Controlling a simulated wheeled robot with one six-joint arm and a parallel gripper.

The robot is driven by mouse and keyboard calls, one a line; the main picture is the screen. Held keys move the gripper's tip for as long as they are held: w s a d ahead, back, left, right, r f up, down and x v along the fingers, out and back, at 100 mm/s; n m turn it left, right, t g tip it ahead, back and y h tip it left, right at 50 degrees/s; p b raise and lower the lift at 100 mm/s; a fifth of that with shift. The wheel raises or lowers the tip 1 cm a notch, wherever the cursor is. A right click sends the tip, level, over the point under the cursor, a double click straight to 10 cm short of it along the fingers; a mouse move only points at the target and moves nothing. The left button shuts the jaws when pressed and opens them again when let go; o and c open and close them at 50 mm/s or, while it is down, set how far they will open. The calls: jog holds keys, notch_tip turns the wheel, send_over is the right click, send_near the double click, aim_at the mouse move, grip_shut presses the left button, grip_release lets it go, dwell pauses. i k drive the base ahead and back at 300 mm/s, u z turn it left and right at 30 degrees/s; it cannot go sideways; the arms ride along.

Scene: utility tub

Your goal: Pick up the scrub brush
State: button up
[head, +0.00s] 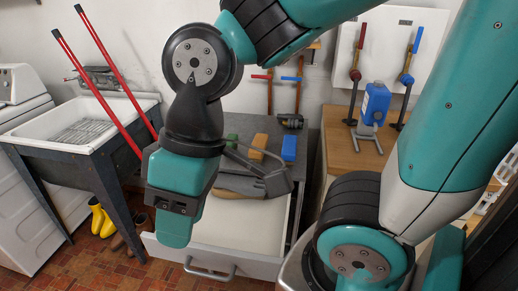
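I cannot clearly identify a scrub brush. Three small block-like items, green (232,140), orange (259,146) and blue (289,147), lie on the dark countertop, too small to tell whether one is the brush.
Yellow boots (101,221) stand on the floor. A blue bottle (374,103) stands on the wooden counter (352,152) at right. The drawer's front bears a handle (210,270).

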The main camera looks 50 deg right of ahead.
aim_at(261, 140)
jog(key=k, duration=1.15)
jog(key=z, duration=0.8)
jog(key=i, duration=0.9)
jog(key=u, duration=0.6)
jog(key=i, duration=0.4)
jog(key=u, duration=0.45)
